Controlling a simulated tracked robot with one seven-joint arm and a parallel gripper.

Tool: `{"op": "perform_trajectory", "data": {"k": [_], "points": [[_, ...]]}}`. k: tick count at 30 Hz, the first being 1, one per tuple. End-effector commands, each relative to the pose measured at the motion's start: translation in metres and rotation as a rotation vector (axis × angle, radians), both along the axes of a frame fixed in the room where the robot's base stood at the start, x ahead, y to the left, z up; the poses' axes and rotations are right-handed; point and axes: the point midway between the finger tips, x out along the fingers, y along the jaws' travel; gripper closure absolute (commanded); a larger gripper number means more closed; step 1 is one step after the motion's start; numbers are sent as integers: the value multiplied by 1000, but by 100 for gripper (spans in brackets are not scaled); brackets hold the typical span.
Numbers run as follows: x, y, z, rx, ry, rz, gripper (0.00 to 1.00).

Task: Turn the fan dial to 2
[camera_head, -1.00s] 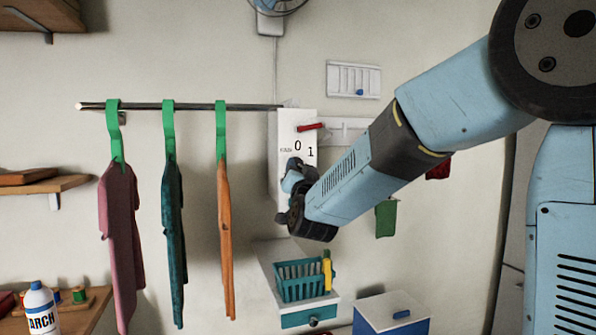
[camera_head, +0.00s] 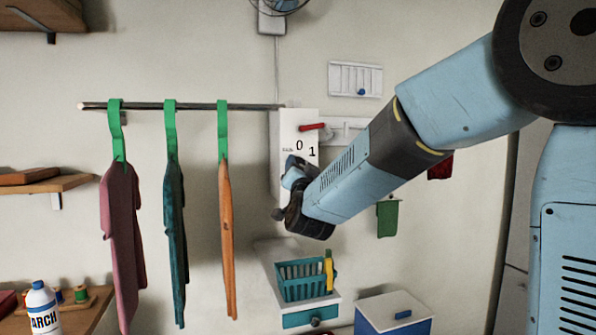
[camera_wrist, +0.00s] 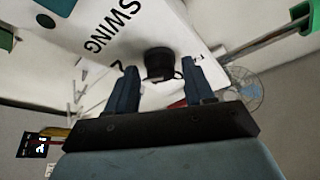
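The white fan control panel (camera_head: 286,135) is on the wall, with printed 0 and 1 showing in the head view. In the wrist view the panel (camera_wrist: 100,22) carries the word SWING and a partly hidden number. The dark round dial (camera_wrist: 158,62) stands out from it. My gripper (camera_wrist: 160,73) is open, with one blue finger on each side of the dial; whether they touch it I cannot tell. In the head view my gripper (camera_head: 296,172) is at the panel and hides the dial. The fan (camera_head: 280,4) is above, cut off by the frame.
A red lever (camera_head: 312,127) sticks out by the panel's upper part. A rail (camera_head: 190,106) with hanging clothes ends at the panel's left. A teal basket (camera_head: 303,284) stands below my wrist. A slider plate (camera_head: 355,79) is on the wall to the right.

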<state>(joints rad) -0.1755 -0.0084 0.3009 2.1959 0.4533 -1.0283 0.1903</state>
Motion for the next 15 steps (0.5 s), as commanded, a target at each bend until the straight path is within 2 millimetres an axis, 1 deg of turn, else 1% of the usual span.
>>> {"op": "perform_trajectory", "data": {"k": [1,2,3,10,13,15], "points": [[0,0,0,0,1,1,42],[0,0,0,0,1,1,39],[0,0,0,0,1,1,39],[-1,1,-1,-2,1,1,39],[-7,0,-2,-2,1,1,39],[-15,0,-5,-2,0,2,39]]}}
